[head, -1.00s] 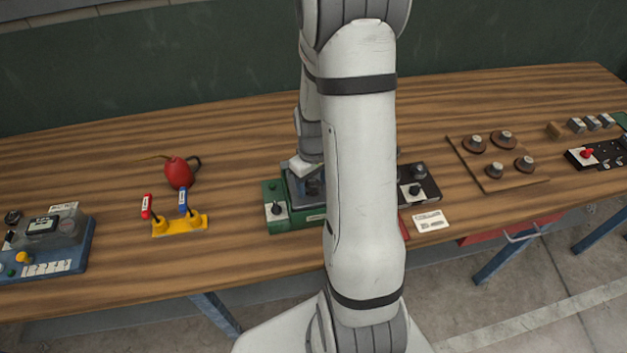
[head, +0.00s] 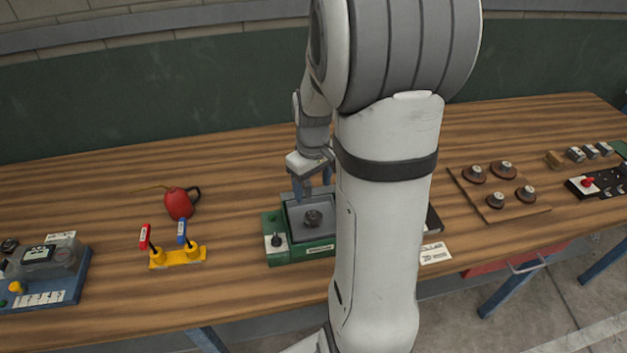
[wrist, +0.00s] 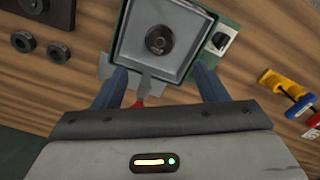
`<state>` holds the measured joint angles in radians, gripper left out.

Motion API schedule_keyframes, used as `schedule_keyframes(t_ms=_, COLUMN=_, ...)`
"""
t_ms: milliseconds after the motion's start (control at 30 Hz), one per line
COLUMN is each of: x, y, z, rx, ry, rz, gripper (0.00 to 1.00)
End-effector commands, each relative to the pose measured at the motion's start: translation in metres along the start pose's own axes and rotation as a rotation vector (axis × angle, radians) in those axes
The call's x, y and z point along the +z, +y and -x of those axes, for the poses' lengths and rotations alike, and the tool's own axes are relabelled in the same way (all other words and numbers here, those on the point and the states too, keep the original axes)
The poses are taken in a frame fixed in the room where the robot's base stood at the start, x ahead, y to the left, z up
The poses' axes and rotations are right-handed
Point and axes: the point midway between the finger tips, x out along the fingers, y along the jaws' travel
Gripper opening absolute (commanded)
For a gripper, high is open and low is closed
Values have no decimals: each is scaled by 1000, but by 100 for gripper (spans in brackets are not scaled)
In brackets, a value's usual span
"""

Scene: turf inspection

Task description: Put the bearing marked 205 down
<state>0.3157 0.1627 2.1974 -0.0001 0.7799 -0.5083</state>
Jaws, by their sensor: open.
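A small dark round bearing (head: 312,217) lies flat in the grey square tray (head: 327,236) of a green bench unit (head: 277,256). In the wrist view the bearing (wrist: 159,39) shows as a dark ring near the middle of the tray (wrist: 137,22). Its marking cannot be read. My gripper (head: 315,184) is open and empty above the back of the tray, apart from the bearing. In the wrist view the blue fingers of my gripper (wrist: 158,80) are spread wide at the tray's near edge. My arm hides the unit's right part.
A brown board (head: 517,212) with several round parts lies to the right. A white card (head: 435,253) lies near the front edge.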

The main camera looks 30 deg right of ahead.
Motion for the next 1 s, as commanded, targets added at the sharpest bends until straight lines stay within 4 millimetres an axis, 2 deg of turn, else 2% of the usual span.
schedule_keyframes(t_ms=167, x=1, y=-2, z=16, rx=2, ry=4, rz=-2, gripper=66)
schedule_keyframes(t_ms=267, x=4, y=-14, z=30, rx=12, ry=22, rz=-9, gripper=66)
schedule_keyframes(t_ms=367, x=14, y=-36, z=52, rx=29, ry=62, rz=-29, gripper=66)
schedule_keyframes(t_ms=500, x=39, y=-76, z=84, rx=47, ry=137, rz=-72, gripper=66)
schedule_keyframes(t_ms=600, x=59, y=-102, z=100, rx=51, ry=193, rz=-105, gripper=66)
schedule_keyframes(t_ms=800, x=95, y=-135, z=115, rx=41, ry=276, rz=-158, gripper=66)
schedule_keyframes(t_ms=1000, x=108, y=-145, z=118, rx=33, ry=305, rz=-181, gripper=66)
